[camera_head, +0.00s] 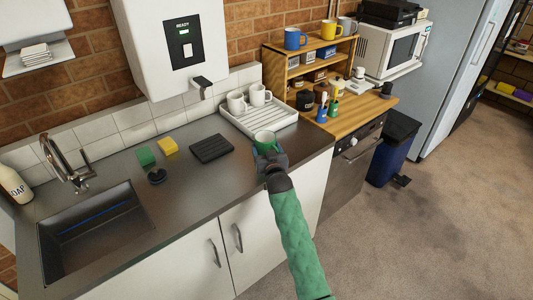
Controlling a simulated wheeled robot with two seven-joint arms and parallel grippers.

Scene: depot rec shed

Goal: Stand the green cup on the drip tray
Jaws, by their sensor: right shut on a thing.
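My right gripper (270,158) comes in from below, over the front of the counter, and is shut on the green cup (264,137). The cup looks about upright, with its open top facing up; the gripper hides its lower part, so I cannot tell whether it touches the counter. The black ridged drip tray (211,148) lies on the counter to the left of the cup, apart from it, and is empty. My left gripper is not in view.
A white rack (276,121) with white mugs (259,95) stands behind the cup. A white wall boiler with a black spout (201,83) hangs above. Sponges (146,157), a black round item (157,176) and the sink (95,232) are further left. Bare counter lies before the tray.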

